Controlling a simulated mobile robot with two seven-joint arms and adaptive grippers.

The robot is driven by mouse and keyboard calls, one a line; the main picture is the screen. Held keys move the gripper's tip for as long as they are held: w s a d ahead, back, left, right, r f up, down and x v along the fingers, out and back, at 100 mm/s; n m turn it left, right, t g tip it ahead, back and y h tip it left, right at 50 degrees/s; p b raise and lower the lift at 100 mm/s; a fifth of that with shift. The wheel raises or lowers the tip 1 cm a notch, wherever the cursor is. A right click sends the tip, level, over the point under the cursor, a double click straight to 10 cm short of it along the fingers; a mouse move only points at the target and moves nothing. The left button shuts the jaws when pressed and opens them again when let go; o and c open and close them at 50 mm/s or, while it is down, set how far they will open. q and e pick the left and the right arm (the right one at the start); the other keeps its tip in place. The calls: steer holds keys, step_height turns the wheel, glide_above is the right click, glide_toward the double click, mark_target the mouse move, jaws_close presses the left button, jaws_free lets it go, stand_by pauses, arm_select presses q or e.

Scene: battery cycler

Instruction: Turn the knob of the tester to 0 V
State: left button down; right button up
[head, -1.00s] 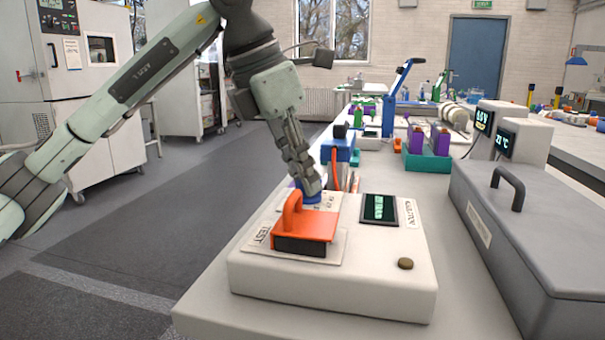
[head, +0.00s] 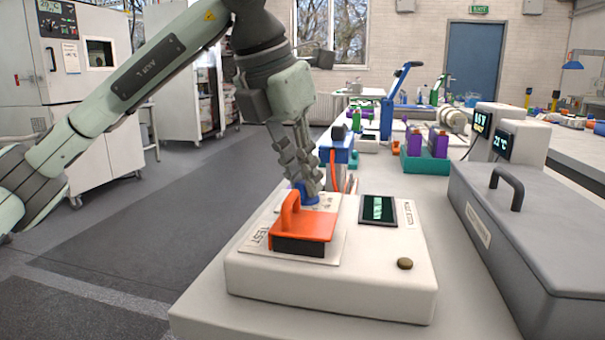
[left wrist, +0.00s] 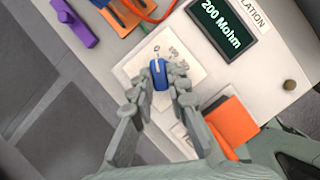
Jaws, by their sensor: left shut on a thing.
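The tester (head: 330,285) is a white box on the bench, with a dark display (head: 378,210) and a round brown button (head: 405,263). In the left wrist view its display (left wrist: 222,28) reads "200 Mohm". The blue knob (left wrist: 159,76) sits on a light plate with printed marks around it, a "0" at its upper left. The knob's white line points up in that view. My left gripper (left wrist: 158,84) has its fingers on both sides of the knob and is shut on it. In the head view the knob (head: 308,196) is partly hidden. My right gripper is in neither view.
A blue device with an orange cable (head: 333,172) is close behind. A grey lidded box (head: 540,235) stands to the right. Floor is open on the left.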

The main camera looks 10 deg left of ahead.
arm_select(q)
steer(key=c, duration=1.5)
jaws_free()
steer(key=shift+r, duration=0.15)
steer(key=v, duration=1.2)
steer(key=shift+s, duration=0.1)
